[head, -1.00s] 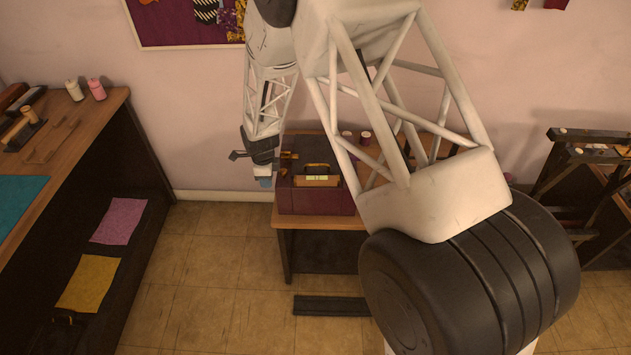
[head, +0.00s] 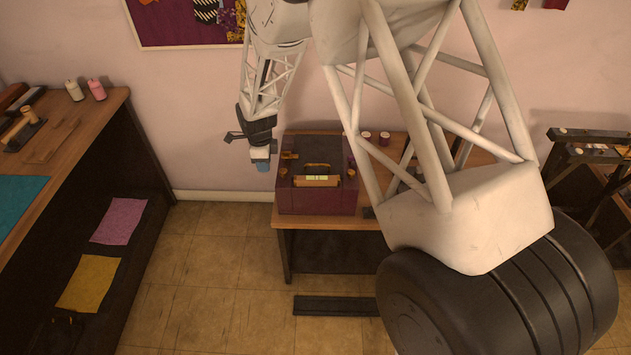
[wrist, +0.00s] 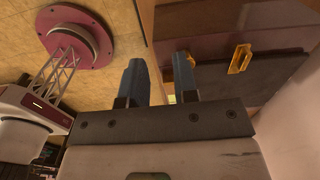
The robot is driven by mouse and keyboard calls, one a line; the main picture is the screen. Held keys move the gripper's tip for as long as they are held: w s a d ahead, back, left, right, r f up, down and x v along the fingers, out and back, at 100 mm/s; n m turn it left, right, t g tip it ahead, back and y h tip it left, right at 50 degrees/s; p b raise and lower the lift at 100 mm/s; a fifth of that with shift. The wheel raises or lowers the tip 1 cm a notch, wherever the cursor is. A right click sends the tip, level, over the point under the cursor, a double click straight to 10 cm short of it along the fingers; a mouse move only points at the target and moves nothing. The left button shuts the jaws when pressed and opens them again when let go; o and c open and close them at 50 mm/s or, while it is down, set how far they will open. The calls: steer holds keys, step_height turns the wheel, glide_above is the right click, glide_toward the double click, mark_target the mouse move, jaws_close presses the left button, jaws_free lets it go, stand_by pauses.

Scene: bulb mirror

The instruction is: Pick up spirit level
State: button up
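The spirit level (head: 317,182) looks like a short wooden bar with a bright yellow-green vial. It rests on top of a maroon box (head: 316,204) on the wooden table. My gripper (head: 262,165) is in the air just left of the box, apart from the level, its blue fingertips pointing down. In the wrist view its two fingers (wrist: 160,78) are spread with nothing held between them. A small yellow-green patch that may be the vial shows beside the right finger; most of the level is hidden there.
The box has brass-coloured fittings (wrist: 239,59) close to the level. Two small spools (head: 375,137) stand behind it on the table (head: 300,222). A workbench (head: 105,125) with tools is at left, a dark rack (head: 575,160) at right.

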steer(key=shift+o, duration=0.4)
steer(key=shift+o, duration=0.9)
steer(key=r, duration=0.1)
glide_above(320, 178)
steer(key=shift+w+r, duration=0.1)
steer(key=shift+r, duration=0.1)
steer(key=shift+f, duration=0.1)
steer(key=shift+f, duration=1.25)
steer(key=shift+f, duration=2.6)
